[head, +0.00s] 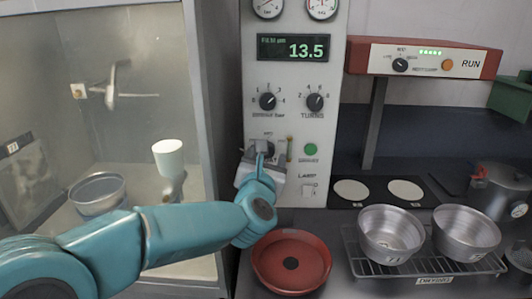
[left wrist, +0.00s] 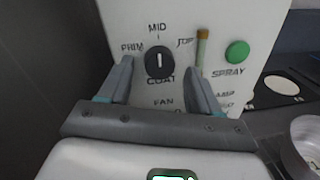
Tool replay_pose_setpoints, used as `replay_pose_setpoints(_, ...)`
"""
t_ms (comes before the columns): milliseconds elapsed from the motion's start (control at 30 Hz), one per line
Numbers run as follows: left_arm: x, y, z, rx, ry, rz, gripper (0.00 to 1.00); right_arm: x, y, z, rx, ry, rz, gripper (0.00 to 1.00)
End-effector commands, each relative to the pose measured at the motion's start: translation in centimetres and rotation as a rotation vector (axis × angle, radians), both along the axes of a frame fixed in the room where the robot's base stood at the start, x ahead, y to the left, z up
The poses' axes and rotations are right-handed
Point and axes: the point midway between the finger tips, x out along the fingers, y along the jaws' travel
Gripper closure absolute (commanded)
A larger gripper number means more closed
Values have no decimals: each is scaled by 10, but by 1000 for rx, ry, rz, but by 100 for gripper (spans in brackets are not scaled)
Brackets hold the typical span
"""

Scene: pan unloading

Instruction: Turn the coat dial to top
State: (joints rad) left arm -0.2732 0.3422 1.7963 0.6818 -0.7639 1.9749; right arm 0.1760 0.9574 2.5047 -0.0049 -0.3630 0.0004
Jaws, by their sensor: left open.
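The coat dial (left wrist: 159,63) is a round black knob on the pale panel. Its white pointer line points up at MID, with PRIM to the left and TOP to the right. My left gripper (left wrist: 160,68) is open, with one finger on each side of the dial. In the head view my left gripper (head: 264,165) is in front of the panel and largely hides the dial. My right gripper is in neither view.
A green spray button (left wrist: 237,52) and a thin upright tan-topped stick (left wrist: 202,48) are just right of the dial. A red pan (head: 291,283) lies below the panel. Two metal pans (head: 391,256) stand on a rack to the right. A glass-fronted cabinet (head: 125,40) is at left.

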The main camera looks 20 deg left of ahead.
Motion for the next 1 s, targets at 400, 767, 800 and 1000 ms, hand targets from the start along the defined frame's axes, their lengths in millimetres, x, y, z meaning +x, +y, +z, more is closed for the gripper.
replay_pose_setpoints(400,7,1,0,0,-1,0,56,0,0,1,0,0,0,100)
replay_pose_setpoints(767,6,1,0,12,3,0,93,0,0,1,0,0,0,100)
replay_pose_setpoints(800,6,1,0,18,5,-1,93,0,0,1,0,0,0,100)
replay_pose_setpoints(1000,6,1,0,101,28,-2,93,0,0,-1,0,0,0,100)
